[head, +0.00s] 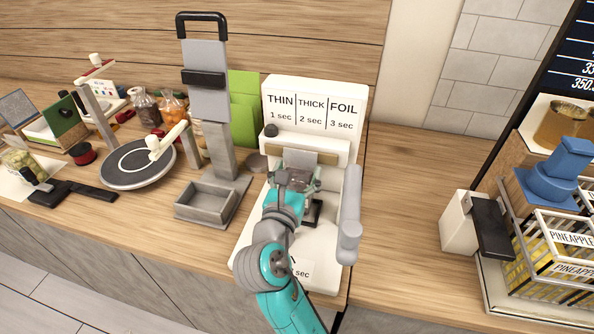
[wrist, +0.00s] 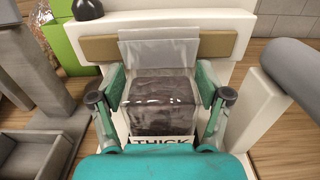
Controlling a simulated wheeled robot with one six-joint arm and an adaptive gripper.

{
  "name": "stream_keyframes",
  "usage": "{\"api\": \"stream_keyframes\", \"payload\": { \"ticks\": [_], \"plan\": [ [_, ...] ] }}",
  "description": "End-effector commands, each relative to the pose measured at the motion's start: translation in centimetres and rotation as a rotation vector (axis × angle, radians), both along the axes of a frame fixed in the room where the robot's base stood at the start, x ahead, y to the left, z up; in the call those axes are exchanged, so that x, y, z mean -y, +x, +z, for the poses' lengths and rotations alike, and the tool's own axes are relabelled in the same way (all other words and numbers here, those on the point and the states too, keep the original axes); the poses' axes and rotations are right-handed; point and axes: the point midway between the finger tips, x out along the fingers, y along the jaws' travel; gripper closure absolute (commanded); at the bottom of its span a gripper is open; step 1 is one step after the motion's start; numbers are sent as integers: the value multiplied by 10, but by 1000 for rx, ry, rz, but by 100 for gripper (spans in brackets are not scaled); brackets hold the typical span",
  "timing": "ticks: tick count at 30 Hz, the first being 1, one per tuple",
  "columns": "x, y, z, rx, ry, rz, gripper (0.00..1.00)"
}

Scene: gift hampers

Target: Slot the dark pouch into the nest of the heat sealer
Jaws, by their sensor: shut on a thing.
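The dark pouch (wrist: 162,103) is a clear bag with dark contents, a pale flat top and a label reading THICK. My gripper (wrist: 162,98) is shut on it, one teal finger on each side. In the head view my gripper (head: 297,184) is at the front of the white heat sealer (head: 315,100), and the pouch's pale top (head: 299,157) shows just beyond the fingers. In the wrist view the pouch is upright before the sealer's tan bar (wrist: 100,48). Its base and the nest are hidden, so I cannot tell whether it is seated.
The sealer's grey lever arm (head: 350,215) is close on the right of my gripper. A grey stand with a tray (head: 208,200) is on the left, with a round dark turntable (head: 137,163) beyond. A crate of pineapple packs (head: 550,262) is far right. Counter between is clear.

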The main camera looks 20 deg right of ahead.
Motion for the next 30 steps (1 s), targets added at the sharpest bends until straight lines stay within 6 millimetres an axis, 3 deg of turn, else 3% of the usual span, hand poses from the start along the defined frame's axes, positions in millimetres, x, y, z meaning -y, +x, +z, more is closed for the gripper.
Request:
{"api": "stream_keyframes", "payload": {
  "ticks": [30],
  "plan": [
    [0, 0, -7, 1, -1, 0, 88]
  ]
}}
